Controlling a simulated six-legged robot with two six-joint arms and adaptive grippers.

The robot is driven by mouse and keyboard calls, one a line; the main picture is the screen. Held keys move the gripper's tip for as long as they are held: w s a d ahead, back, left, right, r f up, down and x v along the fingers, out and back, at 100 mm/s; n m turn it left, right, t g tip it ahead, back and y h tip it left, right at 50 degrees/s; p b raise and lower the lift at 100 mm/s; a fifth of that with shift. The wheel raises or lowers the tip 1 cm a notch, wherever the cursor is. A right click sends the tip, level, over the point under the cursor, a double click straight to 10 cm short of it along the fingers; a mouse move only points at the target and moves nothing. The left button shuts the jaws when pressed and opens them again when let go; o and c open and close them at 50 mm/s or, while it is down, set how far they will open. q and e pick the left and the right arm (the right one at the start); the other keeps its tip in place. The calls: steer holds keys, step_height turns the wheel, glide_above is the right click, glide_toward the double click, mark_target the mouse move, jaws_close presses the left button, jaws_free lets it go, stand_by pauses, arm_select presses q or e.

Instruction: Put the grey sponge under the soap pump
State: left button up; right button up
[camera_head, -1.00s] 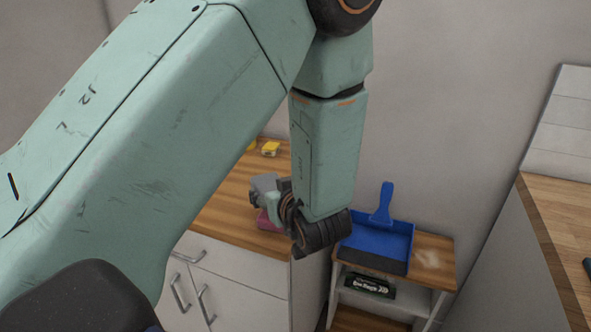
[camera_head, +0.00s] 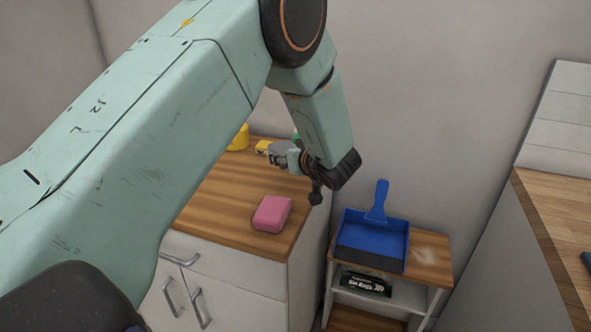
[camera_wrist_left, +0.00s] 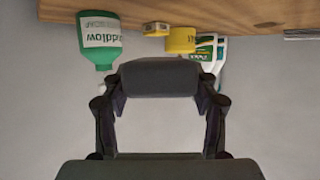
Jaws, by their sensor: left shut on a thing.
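My left gripper (camera_head: 286,156) is shut on the grey sponge (camera_head: 278,152), above the far right part of the wooden counter. In the left wrist view, which looks upside down, the sponge (camera_wrist_left: 158,78) spans between the two fingers as a dark grey block. A green bottle with a white label (camera_wrist_left: 99,38), apparently the soap pump, stands on the counter beyond the sponge. In the head view only a sliver of green shows behind the gripper. I cannot see a pump top clearly. My right gripper is out of view.
A pink sponge (camera_head: 272,213) lies near the counter's front right. Yellow items (camera_head: 240,138) stand at the back, with a white-and-green bottle (camera_wrist_left: 219,55) beside them in the wrist view. A blue dustpan (camera_head: 372,240) rests on a low shelf unit to the right. The counter's middle is clear.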

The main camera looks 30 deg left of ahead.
arm_select(q)
steer(key=w, duration=0.4)
steer(key=shift+w+a, duration=0.35)
steer(key=shift+w, duration=0.05)
steer(key=shift+w+a+f+b, duration=0.15)
steer(key=shift+f+b, duration=0.35)
steer(key=shift+f, duration=0.7)
steer(key=shift+a+f, duration=0.1)
steer(key=shift+f, duration=0.65)
step_height(320, 180, down, 3)
steer(key=shift+w+f+b, duration=0.1)
steer(key=shift+b, duration=0.55)
steer(key=shift+w, duration=0.1)
steer(key=shift+f, duration=0.15)
steer(key=o, duration=0.8)
